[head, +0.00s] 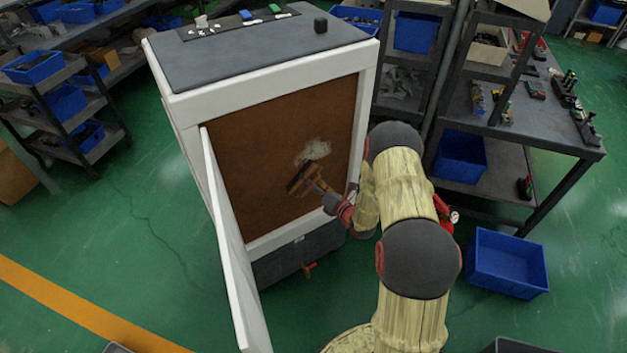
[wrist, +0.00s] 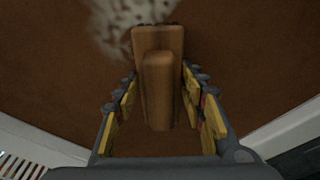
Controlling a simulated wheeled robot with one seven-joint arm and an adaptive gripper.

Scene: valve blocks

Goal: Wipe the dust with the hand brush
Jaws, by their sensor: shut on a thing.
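The hand brush (head: 301,178) has a wooden body and dark bristles. It is at the brown panel (head: 235,190) inside the open white cabinet, just below and left of a pale dust patch (head: 313,151). In the wrist view the brush's wooden back and handle (wrist: 158,88) lie between the fingers, and the dust (wrist: 122,25) shows at the upper left. My gripper (wrist: 160,110) is shut on the brush handle.
The cabinet's white door (head: 228,245) stands open at the left. Small items lie on the cabinet's grey top (head: 260,50). A dark workbench (head: 560,140) and a blue bin (head: 507,262) are at the right.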

